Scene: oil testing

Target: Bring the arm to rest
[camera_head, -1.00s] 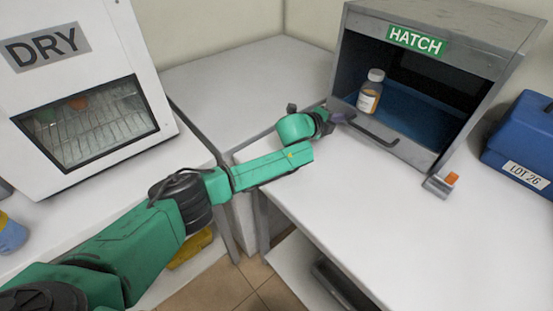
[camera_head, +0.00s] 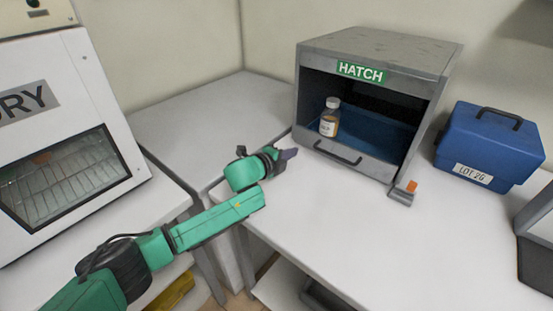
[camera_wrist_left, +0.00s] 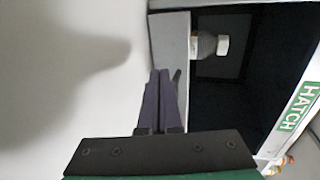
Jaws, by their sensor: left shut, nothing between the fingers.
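My left arm reaches in from the lower left in the head view. Its left gripper (camera_head: 288,154) is over the white table beside the left front edge of the grey hatch box (camera_head: 385,55). In the left wrist view its purple fingers (camera_wrist_left: 162,98) are together with nothing between them. A small bottle (camera_head: 329,118) with a white cap and amber contents stands inside the hatch, near its left front. It also shows in the left wrist view (camera_wrist_left: 208,45). My right gripper is not in view.
A white oven marked DRY (camera_head: 60,60) stands at the left. A small latch piece with an orange top (camera_head: 404,193) is at the hatch's front right corner. The white table (camera_head: 350,235) in front is clear.

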